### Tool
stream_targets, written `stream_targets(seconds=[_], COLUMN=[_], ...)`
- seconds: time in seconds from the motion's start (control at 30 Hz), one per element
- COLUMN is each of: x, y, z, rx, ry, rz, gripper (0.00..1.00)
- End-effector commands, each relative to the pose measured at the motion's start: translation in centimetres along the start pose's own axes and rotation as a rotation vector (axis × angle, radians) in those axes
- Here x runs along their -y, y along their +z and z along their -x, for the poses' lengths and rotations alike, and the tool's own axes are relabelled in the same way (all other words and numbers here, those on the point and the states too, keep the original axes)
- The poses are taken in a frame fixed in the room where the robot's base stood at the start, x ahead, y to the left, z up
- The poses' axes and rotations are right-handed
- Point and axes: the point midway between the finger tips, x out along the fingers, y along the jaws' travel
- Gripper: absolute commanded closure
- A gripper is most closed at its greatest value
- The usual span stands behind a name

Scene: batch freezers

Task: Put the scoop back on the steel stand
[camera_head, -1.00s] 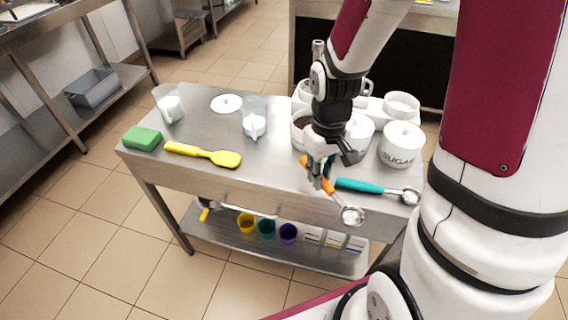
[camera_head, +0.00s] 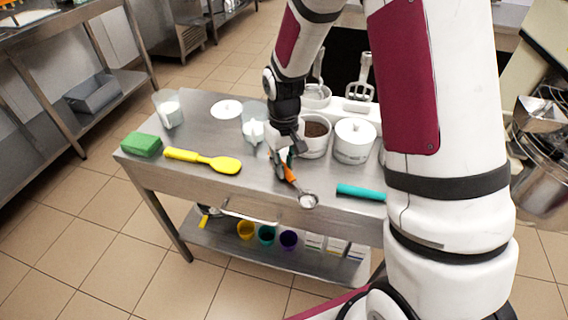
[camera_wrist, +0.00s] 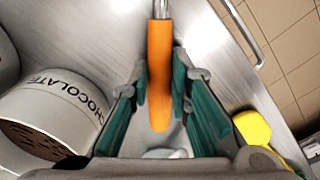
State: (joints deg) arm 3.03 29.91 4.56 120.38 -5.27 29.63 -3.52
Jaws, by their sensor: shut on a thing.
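My gripper (camera_head: 284,166) is shut on the orange handle of a scoop (camera_wrist: 159,75), which lies between the two teal-lined fingers in the wrist view. The scoop's round metal bowl (camera_head: 308,201) points toward the front edge of the steel table (camera_head: 215,189) in the head view. I cannot tell how high it is above the tabletop. A second scoop with a teal handle (camera_head: 360,192) lies to the right, its bowl hidden behind my arm. I cannot make out a separate steel stand; the steel table has a lower shelf.
A clear jug (camera_head: 254,124), a yellow spatula (camera_head: 205,160) and a green sponge (camera_head: 141,145) are to the left. Bare tabletop lies between spatula and gripper.

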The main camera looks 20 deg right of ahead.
Motion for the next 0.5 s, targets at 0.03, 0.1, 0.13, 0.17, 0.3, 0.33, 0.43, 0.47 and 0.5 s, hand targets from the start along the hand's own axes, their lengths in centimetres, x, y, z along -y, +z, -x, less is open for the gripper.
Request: stream_targets(seconds=[0.03,0.1,0.13,0.17,0.3,0.33,0.43,0.47,0.5], x=[0.0,-0.01,-0.01,-0.01,-0.01,-0.01,-0.01,-0.01,-0.01], y=[-0.01,-0.02,-0.02,-0.02,-0.02,-0.03,-0.02,-0.01,-0.01], z=[-0.13,-0.06,-0.05,-0.05,-0.28,-0.38,-0.38,-0.37,-0.36], rx=[0.0,-0.001,-0.001,-0.001,-0.001,-0.001,-0.001,-0.001,-0.002], ry=[0.0,0.0,0.0,0.0,0.0,0.0,0.0,0.0,0.0], rz=[0.0,0.0,0.0,0.0,0.0,0.0,0.0,0.0,0.0], gripper=[1.0,1.0,1.0,1.0,1.0,1.0,0.66,0.62,0.62])
